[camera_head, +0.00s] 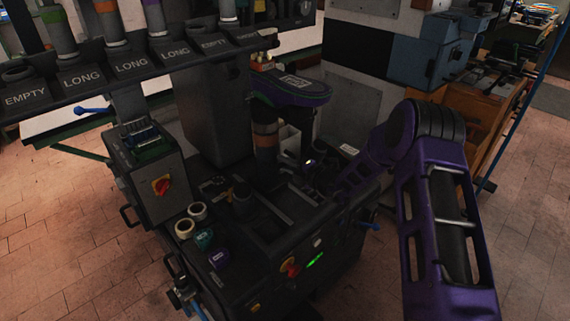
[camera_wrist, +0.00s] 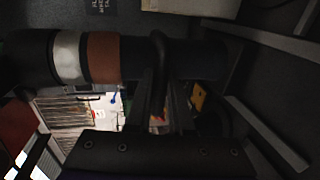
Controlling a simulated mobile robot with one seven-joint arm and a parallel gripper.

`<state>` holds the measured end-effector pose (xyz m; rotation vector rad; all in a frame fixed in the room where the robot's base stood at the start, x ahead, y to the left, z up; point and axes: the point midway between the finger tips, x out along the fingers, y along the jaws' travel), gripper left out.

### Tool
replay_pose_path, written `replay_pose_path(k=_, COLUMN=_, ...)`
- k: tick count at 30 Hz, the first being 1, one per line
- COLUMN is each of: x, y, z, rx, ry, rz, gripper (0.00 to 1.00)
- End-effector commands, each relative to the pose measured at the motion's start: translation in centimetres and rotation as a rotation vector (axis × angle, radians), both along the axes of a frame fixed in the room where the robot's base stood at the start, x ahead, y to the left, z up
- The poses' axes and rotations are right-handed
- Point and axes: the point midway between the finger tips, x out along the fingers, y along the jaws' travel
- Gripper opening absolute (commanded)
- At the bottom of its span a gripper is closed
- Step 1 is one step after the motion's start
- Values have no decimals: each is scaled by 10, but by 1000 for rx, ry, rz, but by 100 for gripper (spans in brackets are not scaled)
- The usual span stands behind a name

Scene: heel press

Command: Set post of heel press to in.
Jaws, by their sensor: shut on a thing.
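The heel press is a dark machine with a flat black bed (camera_head: 268,225) in the head view. Its post is probably the dark upright cylinder with an orange band (camera_head: 265,130) at the back of the bed. In the wrist view, a dark cylinder with a white and a brown-orange band (camera_wrist: 104,57) lies across the picture; it looks like the same post. A dark curved handle (camera_wrist: 160,48) crosses it. My gripper (camera_wrist: 163,98) is shut on this handle, close against the post. In the head view my gripper is hard to make out among dark parts.
A control box with a red knob (camera_head: 161,186) stands left of the bed. Small rolls (camera_head: 190,220) lie on the bed's front left. A labelled rack (camera_head: 130,66) hangs at upper left. A wooden bench (camera_head: 482,110) stands at right. Brick floor (camera_head: 50,235) is open at left.

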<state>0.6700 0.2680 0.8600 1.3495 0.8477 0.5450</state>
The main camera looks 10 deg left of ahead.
Motion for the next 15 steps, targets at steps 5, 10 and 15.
replay_pose_path(k=5, x=18, y=23, z=-2, rx=5, ry=-5, rz=2, gripper=0)
replay_pose_path(k=10, x=27, y=34, z=2, rx=4, ry=-5, rz=-1, gripper=0)
replay_pose_path(k=15, x=27, y=35, z=3, rx=4, ry=-5, rz=-1, gripper=0)
